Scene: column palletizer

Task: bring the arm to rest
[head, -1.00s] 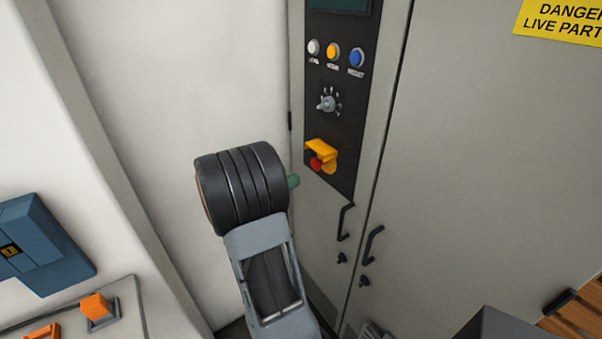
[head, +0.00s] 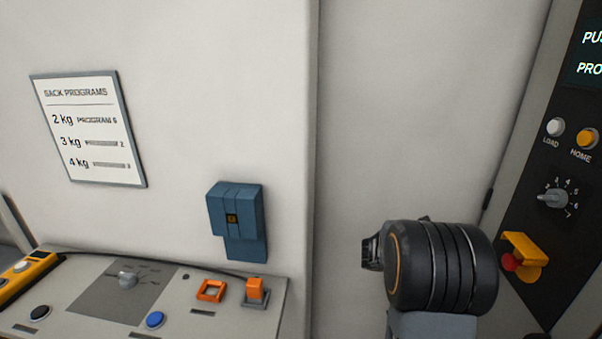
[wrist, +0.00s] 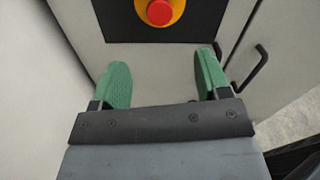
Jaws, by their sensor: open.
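My arm shows at the lower right of the head view as a dark ribbed joint over a grey link. My gripper (wrist: 162,88) shows in the wrist view with its two green fingers apart and nothing between them. It faces the lower part of a black control panel (head: 545,200) on a grey cabinet. A red emergency button (wrist: 160,12) on a yellow base lies beyond the fingertips, apart from them. In the head view the red button (head: 510,262) sits under a yellow guard. The fingers are hidden behind the arm in the head view.
A console (head: 190,305) with a knob, blue and black buttons and an orange switch stands at the lower left. Above it are a blue wall box (head: 238,222) and a sack programs sign (head: 88,128).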

